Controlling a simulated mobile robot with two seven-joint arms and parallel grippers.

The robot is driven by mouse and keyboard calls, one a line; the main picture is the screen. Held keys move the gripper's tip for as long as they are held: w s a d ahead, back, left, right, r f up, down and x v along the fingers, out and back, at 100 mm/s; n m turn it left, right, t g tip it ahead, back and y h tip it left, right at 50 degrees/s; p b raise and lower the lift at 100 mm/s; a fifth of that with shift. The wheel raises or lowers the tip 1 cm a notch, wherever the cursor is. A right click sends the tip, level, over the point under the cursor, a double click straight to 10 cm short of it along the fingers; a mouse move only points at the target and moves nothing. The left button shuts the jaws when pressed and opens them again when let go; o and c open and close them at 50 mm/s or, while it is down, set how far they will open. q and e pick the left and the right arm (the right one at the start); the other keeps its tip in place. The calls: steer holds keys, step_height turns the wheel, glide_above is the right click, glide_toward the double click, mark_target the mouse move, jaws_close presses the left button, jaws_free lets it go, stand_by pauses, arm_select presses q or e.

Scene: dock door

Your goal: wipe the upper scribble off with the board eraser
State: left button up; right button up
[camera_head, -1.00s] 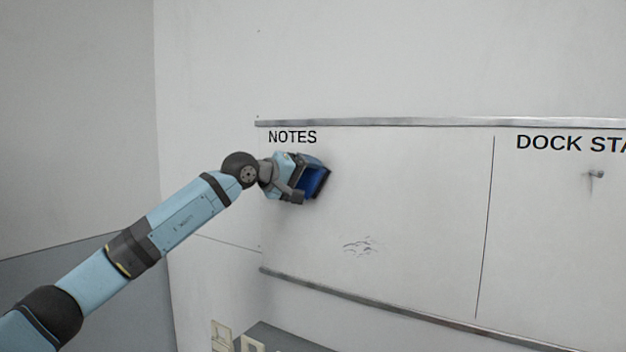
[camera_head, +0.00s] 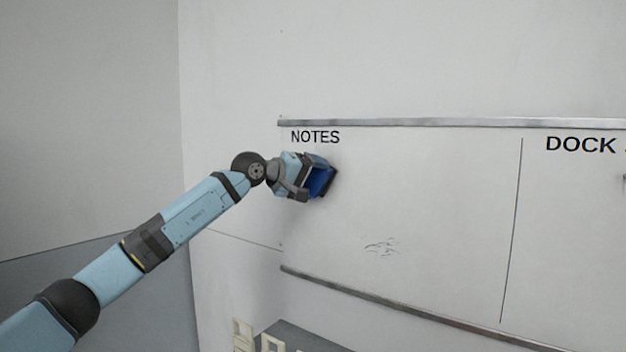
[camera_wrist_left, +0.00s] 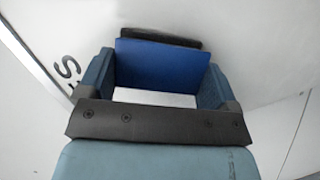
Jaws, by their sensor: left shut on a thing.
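The board eraser (camera_head: 322,178) has a blue body and a dark pad. My left gripper (camera_head: 308,184) is shut on it, just below the word NOTES on the whiteboard (camera_head: 440,215). The pad faces the board and looks to be at or very near its surface; I cannot tell if it touches. In the left wrist view the blue eraser (camera_wrist_left: 160,66) sits between both fingers. No upper scribble shows; any marks behind the eraser and gripper are hidden. A lower scribble (camera_head: 381,247) of faint grey strokes is on the board, below and right of the eraser. My right gripper is not in view.
A metal rail (camera_head: 440,122) runs along the board's top and another (camera_head: 390,301) along its bottom. A thin vertical line (camera_head: 511,230) divides the NOTES area from the DOCK section. A grey box-like thing (camera_head: 300,338) stands below the board.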

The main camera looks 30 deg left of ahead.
arm_select(q)
steer(key=s+b, duration=0.2)
steer(key=s, duration=0.3)
steer(key=shift+a+f+b, duration=0.1)
steer(key=shift+a+b, duration=0.25)
steer(key=shift+b, duration=0.05)
steer(key=shift+s, duration=0.5)
steer(key=shift+s+a+b, duration=0.15)
steer(key=shift+s+b, duration=0.4)
steer(key=shift+s, duration=0.2)
steer(key=shift+s+a+b, duration=0.1)
steer(key=shift+s+b, duration=0.4)
steer(key=shift+s, duration=0.25)
